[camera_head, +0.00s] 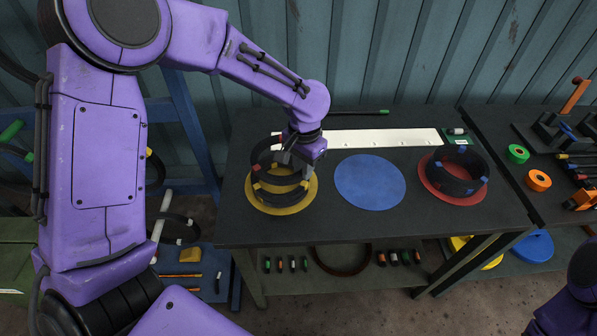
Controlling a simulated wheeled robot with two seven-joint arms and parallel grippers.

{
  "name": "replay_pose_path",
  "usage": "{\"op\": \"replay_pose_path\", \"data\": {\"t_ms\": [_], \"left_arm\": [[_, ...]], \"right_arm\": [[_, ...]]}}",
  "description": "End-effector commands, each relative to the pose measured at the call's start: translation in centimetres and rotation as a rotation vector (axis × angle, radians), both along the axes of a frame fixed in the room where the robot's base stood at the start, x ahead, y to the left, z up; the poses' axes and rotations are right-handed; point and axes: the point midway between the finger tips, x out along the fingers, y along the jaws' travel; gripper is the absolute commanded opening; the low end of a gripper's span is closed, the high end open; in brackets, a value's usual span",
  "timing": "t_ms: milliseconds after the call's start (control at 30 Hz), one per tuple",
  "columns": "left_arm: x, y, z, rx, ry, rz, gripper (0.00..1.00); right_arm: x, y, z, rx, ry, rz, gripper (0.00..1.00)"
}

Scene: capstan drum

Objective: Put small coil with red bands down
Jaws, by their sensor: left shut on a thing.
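My left gripper (291,160) is pointed down over the yellow disc (290,209) on the dark workbench and is shut on the rim of a dark coil. This small coil (257,156), with small red bands, sits tilted above and partly behind a coil with yellow bands (276,190) that stands on the yellow disc. The gripper hides part of both coils, and I cannot tell whether they touch. A blue disc (370,182) in the middle is empty. A dark coil with blue bands (457,186) stands on the red disc (433,190). My right gripper is out of view.
Green (518,153) and orange (538,180) tape rolls and tools lie on the right bench. A lower shelf holds small items. A corrugated wall stands behind.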

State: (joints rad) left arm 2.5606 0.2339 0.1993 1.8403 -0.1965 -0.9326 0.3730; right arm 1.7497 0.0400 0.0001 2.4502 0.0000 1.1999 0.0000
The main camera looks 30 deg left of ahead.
Motion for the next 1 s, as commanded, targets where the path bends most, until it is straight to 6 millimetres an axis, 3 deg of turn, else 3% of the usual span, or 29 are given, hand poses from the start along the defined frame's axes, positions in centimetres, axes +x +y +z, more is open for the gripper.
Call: {"op": "replay_pose_path", "data": {"t_ms": [200, 400, 1000], "left_arm": [[0.6, 1.6, -1.9, -0.001, 0.0, 0.002, 0.0], [0.6, 1.6, -4.8, 0.001, -0.003, -0.001, 0.0], [0.6, 1.5, -5.9, 0.002, -0.006, -0.001, 0.0]], "right_arm": [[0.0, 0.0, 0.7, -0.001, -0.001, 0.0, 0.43], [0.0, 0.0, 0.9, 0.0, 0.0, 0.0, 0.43], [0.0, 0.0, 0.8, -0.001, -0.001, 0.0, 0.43]]}}
